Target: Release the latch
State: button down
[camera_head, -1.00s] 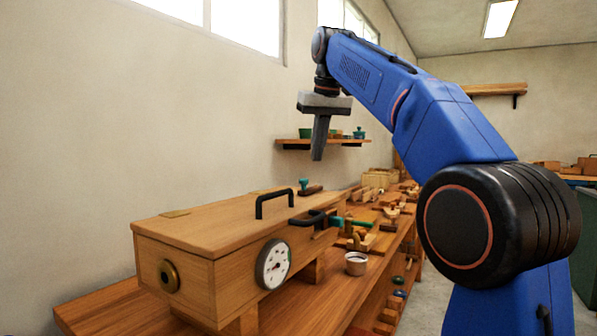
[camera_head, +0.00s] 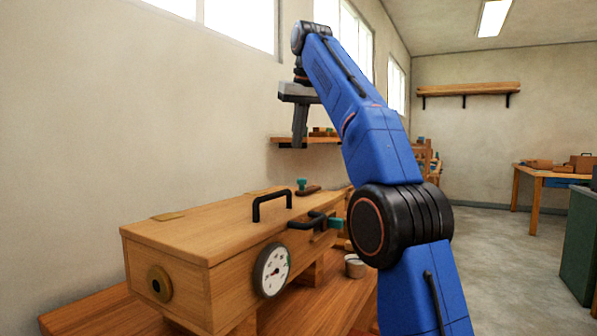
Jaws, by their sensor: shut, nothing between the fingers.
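A wooden chest (camera_head: 190,243) stands on the workbench at the lower left. A black handle (camera_head: 271,203) is on its lid. A second black handle with a teal end (camera_head: 334,223) sits at the upper front edge toward the right; it looks like the latch, though I cannot be sure. A small teal-knobbed piece (camera_head: 303,186) is on or behind the far end of the lid. My gripper (camera_head: 299,146) is shut and empty, pointing down in the air above the chest's far end, apart from everything.
A round dial (camera_head: 272,269) and a brass ring (camera_head: 159,283) are on the chest's faces. A pale cup (camera_head: 355,266) stands on the bench (camera_head: 318,306) beside it. A wall shelf (camera_head: 310,140) appears behind my gripper. Open floor (camera_head: 492,255) lies to the right.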

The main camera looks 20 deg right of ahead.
jog(key=x, duration=1)
jog(key=shift+f, duration=0.15)
jog(key=shift+s+d+r, duration=0.1)
jog(key=shift+s, duration=0.45)
jog(key=shift+s+d+r, duration=0.1)
jog(key=shift+s, duration=0.5)
jog(key=shift+s+d+f, duration=0.1)
jog(key=shift+s, duration=0.75)
jog(key=shift+s+d, duration=0.1)
